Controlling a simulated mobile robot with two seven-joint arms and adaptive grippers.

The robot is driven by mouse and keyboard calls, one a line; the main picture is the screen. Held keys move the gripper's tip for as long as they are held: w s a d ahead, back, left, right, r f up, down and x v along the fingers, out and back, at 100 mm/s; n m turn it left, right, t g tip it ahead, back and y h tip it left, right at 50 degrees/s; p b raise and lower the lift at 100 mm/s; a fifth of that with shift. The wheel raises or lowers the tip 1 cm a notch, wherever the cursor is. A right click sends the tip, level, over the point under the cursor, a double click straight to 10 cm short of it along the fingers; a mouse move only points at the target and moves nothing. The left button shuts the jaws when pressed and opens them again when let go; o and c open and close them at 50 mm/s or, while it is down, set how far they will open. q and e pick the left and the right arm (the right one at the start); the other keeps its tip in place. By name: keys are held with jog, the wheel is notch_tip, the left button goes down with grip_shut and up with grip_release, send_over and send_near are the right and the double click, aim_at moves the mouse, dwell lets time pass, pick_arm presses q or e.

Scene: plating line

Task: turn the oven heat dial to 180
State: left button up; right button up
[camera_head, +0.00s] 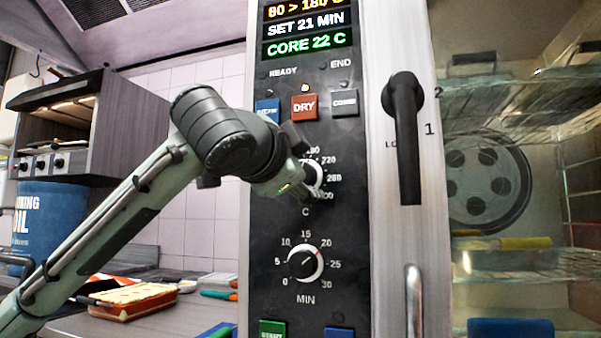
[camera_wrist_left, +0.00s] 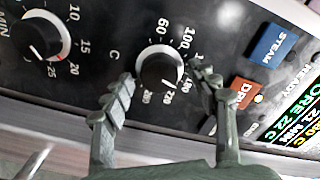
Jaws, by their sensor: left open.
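The oven heat dial, marked C, is a black knob on a white ring with numbers around it. In the head view it is partly hidden behind my left gripper (camera_head: 302,178); part of its ring (camera_head: 318,174) shows. In the left wrist view the dial (camera_wrist_left: 160,68) is in clear sight. My left gripper (camera_wrist_left: 164,72) is open, with one finger on each side of the dial. I cannot tell whether the fingers touch it. The pointer's exact reading is unclear. The display (camera_head: 308,28) appears to show "80 > 180", cut off at the top. My right gripper is not in view.
The minute dial (camera_head: 305,264) sits below the heat dial. The blue steam (camera_head: 267,111), red DRY (camera_head: 304,107) and grey button (camera_head: 344,103) are just above. The oven door handle (camera_head: 404,140) juts out at the right. A filled tray (camera_head: 125,301) lies on the counter at left.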

pick_arm(q)
jog(key=v, duration=1.2)
dwell(0.4)
